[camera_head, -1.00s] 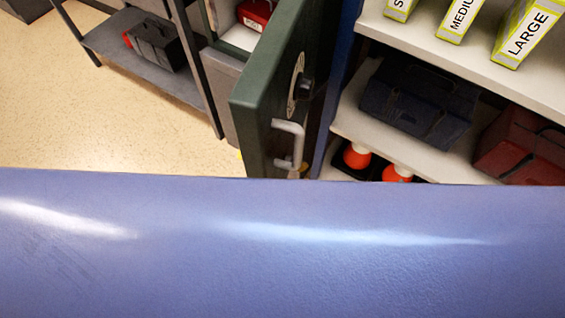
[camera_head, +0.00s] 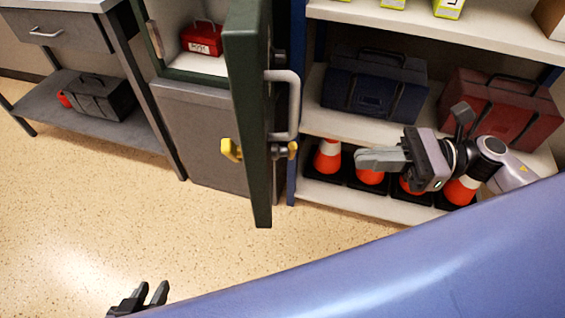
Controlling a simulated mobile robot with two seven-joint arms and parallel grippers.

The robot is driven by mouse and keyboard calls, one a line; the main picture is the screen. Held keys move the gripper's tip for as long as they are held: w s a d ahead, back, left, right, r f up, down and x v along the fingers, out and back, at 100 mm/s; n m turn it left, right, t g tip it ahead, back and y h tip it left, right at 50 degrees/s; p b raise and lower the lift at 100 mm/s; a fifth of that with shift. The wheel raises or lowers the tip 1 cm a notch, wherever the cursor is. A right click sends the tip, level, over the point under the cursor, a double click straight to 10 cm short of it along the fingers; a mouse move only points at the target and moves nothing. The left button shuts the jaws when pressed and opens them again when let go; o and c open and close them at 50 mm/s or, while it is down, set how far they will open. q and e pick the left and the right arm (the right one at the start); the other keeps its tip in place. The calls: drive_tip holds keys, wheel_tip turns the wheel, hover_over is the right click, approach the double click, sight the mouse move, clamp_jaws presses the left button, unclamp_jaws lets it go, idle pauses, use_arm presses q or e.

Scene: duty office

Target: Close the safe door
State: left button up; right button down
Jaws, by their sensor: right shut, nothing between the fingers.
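The dark green safe door (camera_head: 250,60) stands open and shows almost edge-on, pointing toward me. The open safe (camera_head: 195,70) is behind the door to the left, with a red box (camera_head: 202,38) inside. My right gripper (camera_head: 358,160) is shut and empty, pointing left, to the right of the door and apart from the handle. My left gripper (camera_head: 152,290) is open and empty at the bottom left, low in the picture and apart from the door.
A grey cabinet (camera_head: 195,135) is under the safe. A shelf unit (camera_head: 330,110) with tool cases (camera_head: 370,85) and orange cones (camera_head: 328,157) stands close on the right. A grey bench (camera_head: 100,128) is at the left. The floor (camera_head: 130,210) in front is clear.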

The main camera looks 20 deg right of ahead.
drive_tip(key=p+x, duration=0.2)
drive_tip(key=x, duration=1.1)
drive_tip(key=shift+w+a, duration=0.1)
drive_tip(key=shift+a, duration=0.05)
drive_tip(key=shift+a, duration=0.1)
